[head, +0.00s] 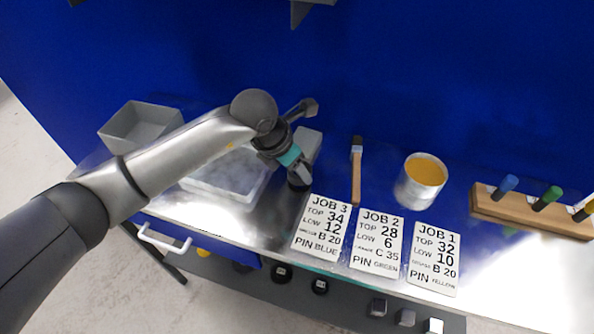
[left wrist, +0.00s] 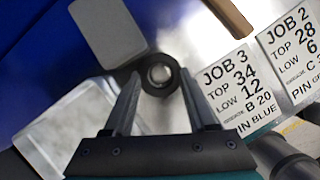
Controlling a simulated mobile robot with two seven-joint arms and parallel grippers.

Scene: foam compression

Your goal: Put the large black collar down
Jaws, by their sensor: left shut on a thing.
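The large black collar (left wrist: 158,88) is a dark ring between my left fingertips in the left wrist view, with a bright, shiny centre. In the head view, it shows as a dark shape (head: 297,186) under the gripper, at or just above the metal bench top. I cannot tell whether it touches the bench. My left gripper (head: 303,177) is shut on the collar and points down; its fingers also show in the left wrist view (left wrist: 158,92). My right gripper is not in view.
A grey block (head: 309,142) stands just behind the collar. A translucent tray (head: 228,196) lies left, a grey bin (head: 140,122) farther left. Job cards (head: 321,226) lie at front right.

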